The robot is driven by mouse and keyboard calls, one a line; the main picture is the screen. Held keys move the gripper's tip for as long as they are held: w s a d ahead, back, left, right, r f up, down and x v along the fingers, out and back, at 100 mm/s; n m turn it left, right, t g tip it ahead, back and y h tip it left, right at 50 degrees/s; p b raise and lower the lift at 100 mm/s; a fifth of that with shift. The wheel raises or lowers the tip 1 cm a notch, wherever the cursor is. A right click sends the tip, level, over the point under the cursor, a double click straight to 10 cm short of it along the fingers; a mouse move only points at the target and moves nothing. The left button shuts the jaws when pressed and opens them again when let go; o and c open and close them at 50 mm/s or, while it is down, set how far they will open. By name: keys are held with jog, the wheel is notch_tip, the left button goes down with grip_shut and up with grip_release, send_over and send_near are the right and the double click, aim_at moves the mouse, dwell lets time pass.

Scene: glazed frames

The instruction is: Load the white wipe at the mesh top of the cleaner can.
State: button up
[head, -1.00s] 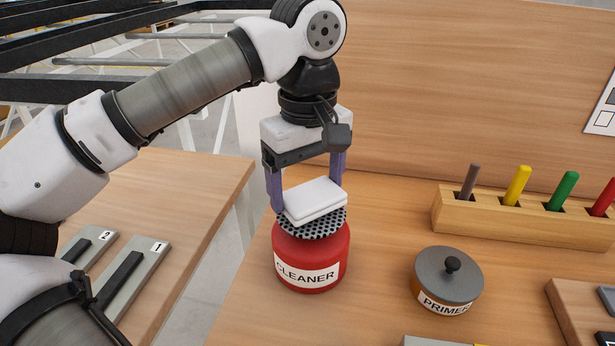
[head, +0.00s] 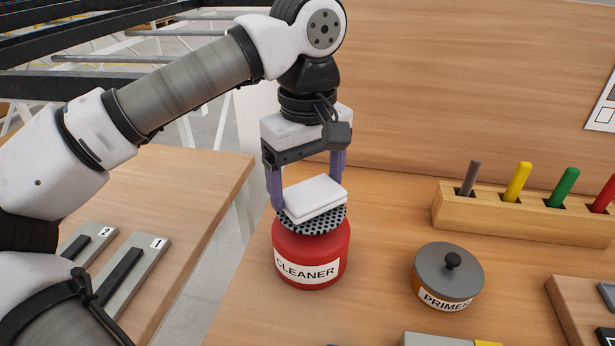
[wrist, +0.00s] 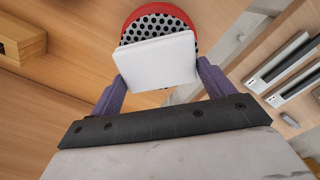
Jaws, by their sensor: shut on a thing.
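The white wipe (head: 315,197) is a folded pad, held between the two purple fingers of my gripper (head: 309,196). In the wrist view the wipe (wrist: 157,62) spans the gap between the fingertips. The cleaner can (head: 310,255) is red with a white CLEANER label and stands upright on the table. Its black mesh top (head: 318,224) is directly below the wipe and partly covered by it. The wipe lies at the mesh; I cannot tell whether its whole underside touches.
The primer can (head: 448,278) with a grey knobbed lid stands to the right. A wooden rack (head: 520,217) with several coloured pegs is behind it. Numbered grey plates (head: 135,275) lie on the left table. A wooden panel rises behind.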

aim_at(308, 187)
jog(key=shift+f+b, duration=0.55)
jog(key=shift+f, duration=0.3)
dwell(0.5)
dwell(0.5)
notch_tip(308, 187, up, 7)
jog(key=p, duration=0.6)
jog(key=shift+r, duration=0.1)
dwell(0.5)
